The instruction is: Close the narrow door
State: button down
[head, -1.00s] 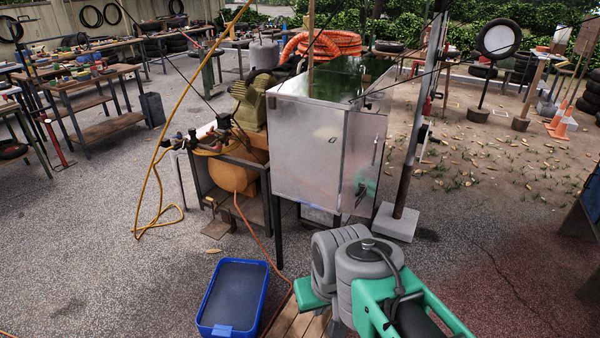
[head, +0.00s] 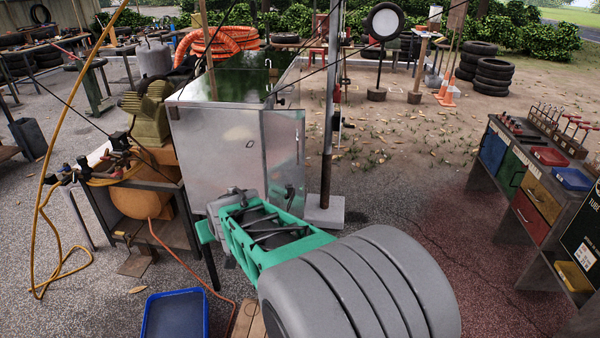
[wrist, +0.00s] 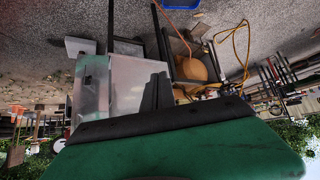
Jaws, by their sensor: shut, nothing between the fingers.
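A silver metal cabinet (head: 215,150) with a dark green top stands on legs in the head view. Its wide front face bears a small latch. The narrow door (head: 283,135) appears to be the panel on its right side; I cannot tell how far it stands open. My arm covers the cabinet's lower part. The cabinet also shows upside down in the wrist view (wrist: 138,85). My gripper (wrist: 155,122) fills the bottom of that view, green with a black edge, shut and empty. In the head view its tip is largely hidden by my arm; contact cannot be told.
A blue bin (head: 175,315) stands on the floor at front left. An orange tank (head: 135,200) and yellow hose are left of the cabinet. A post on a pale block (head: 325,212) stands close at its right. A drawer bench (head: 530,190) is at far right; paving between is clear.

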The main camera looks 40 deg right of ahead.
jog(key=w+d+f+m+t+h+b, duration=0.1)
jog(key=w+d+f, duration=0.15)
jog(key=d, duration=0.25)
jog(key=w+d+f+m+t+h, duration=0.1)
jog(key=w+d, duration=0.2)
jog(key=d, duration=0.3)
jog(key=s+d+f+m+t+h+b, duration=0.15)
jog(key=d+h, duration=0.25)
jog(key=d, duration=0.8)
jog(key=d+f+m+t+h+b, duration=0.1)
jog(key=d+f+m+t+h, duration=0.2)
jog(key=d, duration=0.9)
jog(key=w+d+g+p, duration=0.1)
jog(key=w+d+p, duration=0.1)
jog(key=w+d, duration=0.7)
jog(key=shift+w+n+h, duration=0.4)
jog(key=shift+w+n, duration=0.05)
jog(key=shift+w, duration=0.05)
jog(key=shift+w+f+b, duration=0.15)
jog(key=shift+b, duration=0.35)
